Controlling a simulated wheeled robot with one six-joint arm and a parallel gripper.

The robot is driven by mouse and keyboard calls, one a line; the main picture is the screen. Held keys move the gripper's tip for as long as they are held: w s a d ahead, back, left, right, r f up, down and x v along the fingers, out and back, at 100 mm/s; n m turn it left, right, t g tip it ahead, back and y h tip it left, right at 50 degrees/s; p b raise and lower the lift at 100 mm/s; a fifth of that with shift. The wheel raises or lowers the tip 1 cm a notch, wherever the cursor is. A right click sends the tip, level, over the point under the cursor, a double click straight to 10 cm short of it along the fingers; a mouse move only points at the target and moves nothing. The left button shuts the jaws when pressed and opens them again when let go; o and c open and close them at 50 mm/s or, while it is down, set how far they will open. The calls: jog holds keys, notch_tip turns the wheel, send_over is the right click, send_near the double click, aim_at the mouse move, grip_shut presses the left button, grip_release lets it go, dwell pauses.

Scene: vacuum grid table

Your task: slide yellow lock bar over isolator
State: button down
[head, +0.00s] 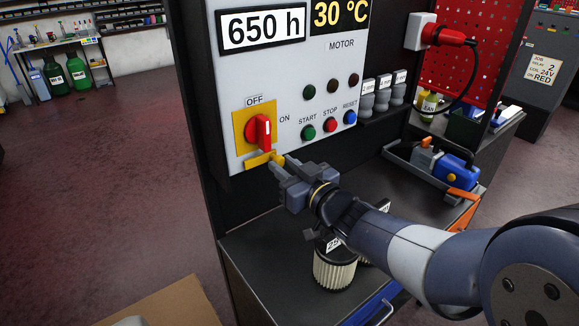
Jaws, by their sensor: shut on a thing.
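The isolator (263,133) is a red rotary handle on a yellow plate, low on the left of the white control panel. The handle stands upright, under the label OFF. The yellow lock bar (259,161) lies across the bottom of the yellow plate, below the red handle. My gripper (281,166) is at the right end of the bar, shut on its yellow end piece. The fingers hide part of that end piece. The bar appears below the handle and not across it.
Green, red and blue buttons (330,126) sit right of the isolator. A cylindrical filter (334,268) stands on the dark bench top (262,248) below my arm. A grey tray (405,160) with a blue tool (447,168) is at right. Open floor lies left.

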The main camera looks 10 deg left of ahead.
jog(key=c, duration=1.2)
grip_release()
jog(key=shift+o, duration=0.2)
jog(key=v, duration=1)
jog(key=shift+s+d, duration=0.25)
jog(key=shift+d, duration=0.1)
jog(key=x, duration=1)
jog(key=shift+w+a, duration=0.2)
jog(key=shift+a, duration=0.1)
jog(key=shift+w, duration=0.2)
jog(key=shift+w+d, duration=0.2)
